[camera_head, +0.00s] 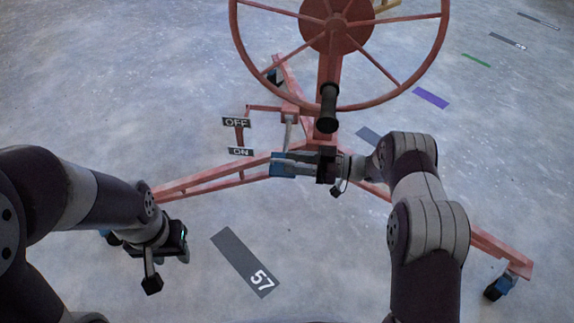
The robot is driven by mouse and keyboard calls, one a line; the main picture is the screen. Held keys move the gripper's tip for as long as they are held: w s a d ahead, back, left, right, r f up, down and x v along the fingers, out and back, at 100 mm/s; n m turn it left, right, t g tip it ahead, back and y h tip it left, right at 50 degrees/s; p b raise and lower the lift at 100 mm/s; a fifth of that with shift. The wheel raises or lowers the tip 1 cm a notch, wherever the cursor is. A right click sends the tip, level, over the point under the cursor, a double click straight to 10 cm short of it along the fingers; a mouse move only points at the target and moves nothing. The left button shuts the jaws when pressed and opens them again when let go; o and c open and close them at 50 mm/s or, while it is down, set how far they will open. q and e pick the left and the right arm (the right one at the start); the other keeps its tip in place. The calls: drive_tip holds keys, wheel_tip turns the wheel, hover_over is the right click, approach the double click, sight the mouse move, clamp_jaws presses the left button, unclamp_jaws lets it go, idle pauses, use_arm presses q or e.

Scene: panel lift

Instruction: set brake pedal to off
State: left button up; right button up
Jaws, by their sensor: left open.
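The OFF label (236,122) and the ON label (240,152) sit one above the other on a small red bracket left of the red frame's post. A thin grey lever (288,132) comes down from a red block beside them and seems to be the brake pedal. My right gripper (284,165) reaches in from the right, with its blue-tipped fingers at the lever's lower end. They hide that end, and I cannot tell whether they grip it. My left gripper (160,262) is open and empty, low at the left, apart from the frame and pedal.
The red panel-lift frame (210,183) has legs spreading left and right, with a caster (497,287) at the right. A large red handwheel (440,50) with a black handle (328,105) rises above the pedal. The floor around a dark strip marked 57 (240,258) is free.

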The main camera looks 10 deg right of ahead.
drive_tip(key=shift+x, duration=0.8)
drive_tip(key=shift+w+a, duration=0.15)
drive_tip(key=shift+a, duration=0.3)
clamp_jaws()
